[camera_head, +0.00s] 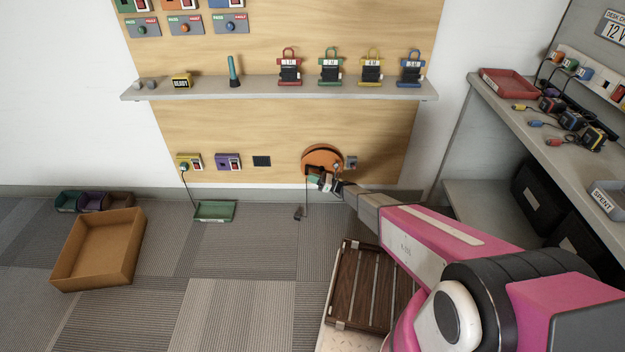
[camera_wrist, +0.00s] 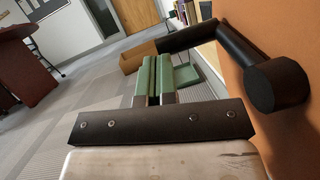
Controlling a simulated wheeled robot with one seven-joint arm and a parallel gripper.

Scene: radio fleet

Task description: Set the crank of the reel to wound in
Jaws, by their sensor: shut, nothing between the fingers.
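The orange reel (camera_head: 322,157) is mounted low on the wooden wall panel. In the wrist view its orange face (camera_wrist: 288,35) fills the right side. The black crank (camera_wrist: 248,52) runs from a round end (camera_wrist: 277,86) close to that face to a bar that reaches left behind my fingers. My gripper (camera_wrist: 153,62), with green finger pads, is shut and empty beside the reel. Its tips appear near the bar, and I cannot tell whether they touch it. In the head view my gripper (camera_head: 316,181) covers the reel's lower part, and the crank's angle is hard to make out there.
A cord hangs from the reel to a small dark piece (camera_head: 299,213) near the floor. A green tray (camera_head: 214,211) and a cardboard box (camera_head: 98,250) are left.

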